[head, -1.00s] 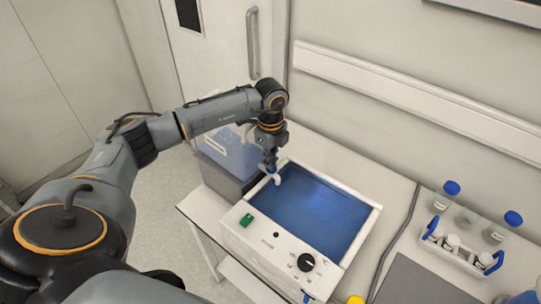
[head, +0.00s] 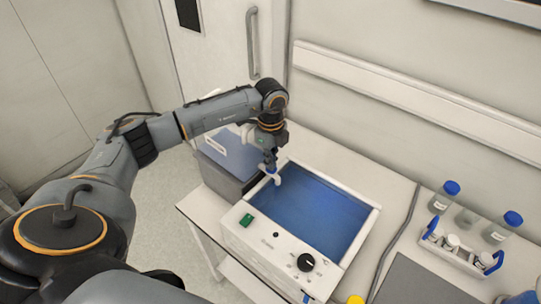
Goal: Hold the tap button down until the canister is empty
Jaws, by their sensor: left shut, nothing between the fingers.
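The canister (head: 228,152) is a translucent bluish box on a dark grey stand, behind and left of the water bath (head: 328,262). A small white tap spout (head: 278,180) reaches over the bath's back left edge, with a bit of blue above it. My left gripper (head: 270,165) is shut and empty, pointing down right at the top of the tap. It hides most of the tap and the button, so I cannot tell how far the button is pressed. The bath holds blue liquid. My right gripper is out of view.
The bath's front has a green switch (head: 247,220) and a black knob (head: 305,262). A white rack (head: 458,256) with small bottles and several blue-capped bottles stand on the right. A grey mat (head: 408,282) lies on the white bench, in front of the rack.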

